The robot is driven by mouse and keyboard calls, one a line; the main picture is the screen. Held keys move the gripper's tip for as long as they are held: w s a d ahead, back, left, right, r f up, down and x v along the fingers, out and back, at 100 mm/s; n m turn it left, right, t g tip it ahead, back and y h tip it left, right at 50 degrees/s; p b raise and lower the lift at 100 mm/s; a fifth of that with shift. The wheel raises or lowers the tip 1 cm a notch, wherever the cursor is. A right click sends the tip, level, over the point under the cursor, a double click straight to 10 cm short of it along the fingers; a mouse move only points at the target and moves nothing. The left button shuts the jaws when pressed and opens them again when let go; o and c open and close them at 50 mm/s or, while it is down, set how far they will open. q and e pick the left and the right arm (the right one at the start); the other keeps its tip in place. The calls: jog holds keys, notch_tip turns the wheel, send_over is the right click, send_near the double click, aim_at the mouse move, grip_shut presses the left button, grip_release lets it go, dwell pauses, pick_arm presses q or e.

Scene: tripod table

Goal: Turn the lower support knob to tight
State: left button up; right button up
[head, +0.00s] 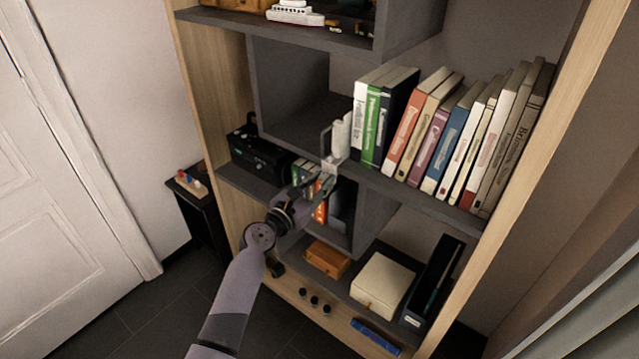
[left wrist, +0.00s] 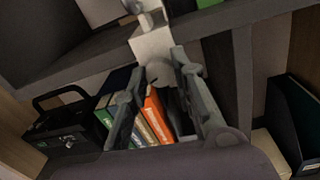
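A pale clamp-like support (head: 337,150) is fixed on the front edge of the middle shelf, beside the books. It also shows at the top of the left wrist view (left wrist: 152,42). Below its bracket, a rounded grey knob (left wrist: 159,70) shows between my left fingertips. My left gripper (head: 322,183) reaches up to the underside of the support. In the left wrist view its two fingers (left wrist: 157,74) stand apart, one on each side of the knob. I cannot tell whether they touch it. The knob's tightness cannot be read. My right gripper is not in view.
A row of books (head: 455,135) stands right of the support. A black case with a handle (head: 257,152) is left on the lower shelf, near several small books (left wrist: 155,112). The dark shelf divider (head: 372,215) is close right of my gripper. Boxes (head: 382,283) sit below.

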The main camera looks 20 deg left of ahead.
pick_arm(q)
grip_shut()
jog(key=m+b, duration=0.4)
jog(key=m, duration=0.7)
jog(key=m+h+b, duration=0.1)
jog(key=m+b, duration=0.3)
jog(key=m, duration=0.7)
jog(key=shift+f+m+b, duration=0.2)
jog(key=shift+m+b, duration=0.1)
jog(key=shift+b, duration=0.1)
dwell(0.3)
jog(key=o, duration=0.6)
grip_release()
jog(key=shift+a+r, duration=0.1)
